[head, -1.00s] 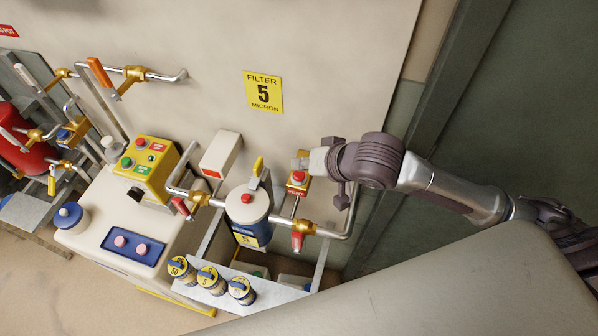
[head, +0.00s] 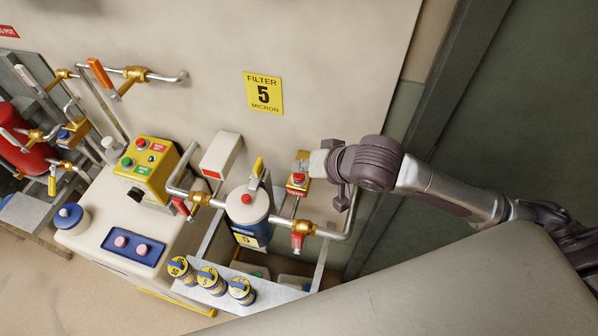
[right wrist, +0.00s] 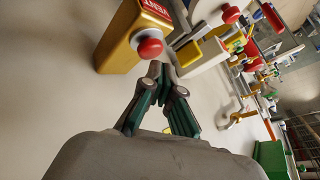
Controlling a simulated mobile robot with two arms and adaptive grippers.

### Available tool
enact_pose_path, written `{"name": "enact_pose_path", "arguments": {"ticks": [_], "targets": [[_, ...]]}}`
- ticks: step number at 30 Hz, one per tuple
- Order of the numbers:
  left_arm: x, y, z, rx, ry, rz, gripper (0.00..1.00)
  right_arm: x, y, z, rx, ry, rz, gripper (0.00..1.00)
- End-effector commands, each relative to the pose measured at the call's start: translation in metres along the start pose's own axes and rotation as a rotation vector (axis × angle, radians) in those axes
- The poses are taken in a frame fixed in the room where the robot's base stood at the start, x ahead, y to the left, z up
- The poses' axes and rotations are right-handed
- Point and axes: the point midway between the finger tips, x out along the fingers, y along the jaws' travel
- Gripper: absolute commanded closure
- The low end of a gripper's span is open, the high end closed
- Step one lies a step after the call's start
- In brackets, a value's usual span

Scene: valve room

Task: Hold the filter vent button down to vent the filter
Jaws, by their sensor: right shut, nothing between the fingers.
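The filter vent button is a red knob (head: 298,178) on a small yellow box (head: 297,189), mounted on the wall right of the filter. The red button (right wrist: 150,47) and its yellow box (right wrist: 117,45), with a red VENT label, also show in the right wrist view. My right gripper (head: 303,160) is shut and empty, just above the button in the head view. In the right wrist view its closed fingertips (right wrist: 161,70) are close beside the button; I cannot tell whether they touch it. The filter housing (head: 247,207) is white and blue with a red top knob. My left gripper is not in view.
Pipes with red-handled valves (head: 298,230) run on both sides of the filter. A yellow control box (head: 146,168) stands on a pale cabinet at left. Several small canisters (head: 211,279) stand on the front shelf. A yellow filter sign (head: 263,94) hangs on the wall.

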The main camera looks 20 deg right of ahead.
Motion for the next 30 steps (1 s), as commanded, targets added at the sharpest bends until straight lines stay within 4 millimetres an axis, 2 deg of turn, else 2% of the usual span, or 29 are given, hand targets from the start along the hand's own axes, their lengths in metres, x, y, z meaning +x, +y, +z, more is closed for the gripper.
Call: {"name": "enact_pose_path", "arguments": {"ticks": [30], "targets": [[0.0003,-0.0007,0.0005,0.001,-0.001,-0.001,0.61,0.0067,0.0046,0.0050,-0.001,0.000,-0.001,1.00]]}}
